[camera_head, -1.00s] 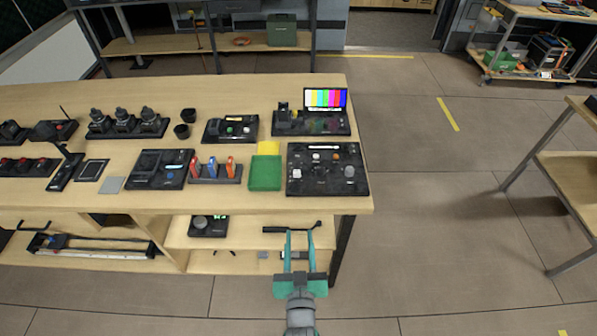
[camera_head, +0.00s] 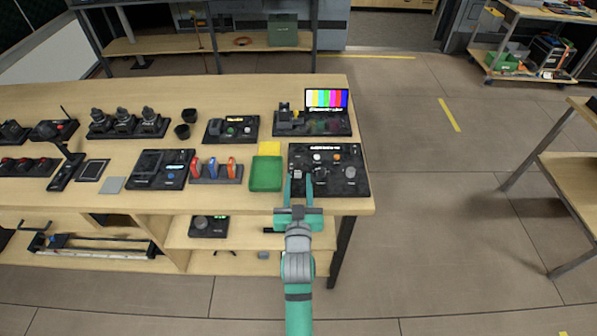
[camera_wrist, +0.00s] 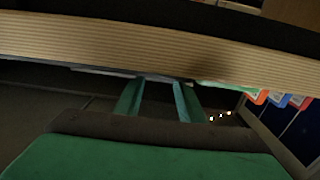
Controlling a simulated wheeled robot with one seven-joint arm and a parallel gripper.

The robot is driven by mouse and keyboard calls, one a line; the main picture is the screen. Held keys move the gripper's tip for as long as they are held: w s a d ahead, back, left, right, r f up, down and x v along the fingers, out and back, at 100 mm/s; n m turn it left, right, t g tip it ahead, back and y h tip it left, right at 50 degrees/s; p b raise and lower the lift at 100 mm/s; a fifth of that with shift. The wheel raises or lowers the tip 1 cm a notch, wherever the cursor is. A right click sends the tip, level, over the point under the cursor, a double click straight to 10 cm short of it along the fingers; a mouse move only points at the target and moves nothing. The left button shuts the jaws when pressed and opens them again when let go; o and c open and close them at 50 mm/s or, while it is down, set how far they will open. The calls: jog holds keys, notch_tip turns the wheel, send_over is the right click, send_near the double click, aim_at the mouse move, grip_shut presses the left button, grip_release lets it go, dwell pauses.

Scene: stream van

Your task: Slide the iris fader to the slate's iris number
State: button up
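My gripper (camera_head: 298,184) is at the front right of the table, with its fingertips over the near left part of a black control panel (camera_head: 350,184). The fingers are apart with nothing seen between them; they also show open in the wrist view (camera_wrist: 160,90), against the table's wooden edge. The panel carries a pale square piece, round white and orange buttons and a grey knob (camera_head: 350,171). My fingers partly cover its left side. I cannot tell which part is the iris fader. The slate and its iris number cannot be made out.
Red, blue and orange clips (camera_head: 231,167) stand further left. The table's front edge (camera_head: 150,207) runs below my fingers.

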aim_at(298, 174)
jog(key=w, duration=0.4)
jog(key=shift+a, duration=0.3)
jog(key=shift+d, duration=0.15)
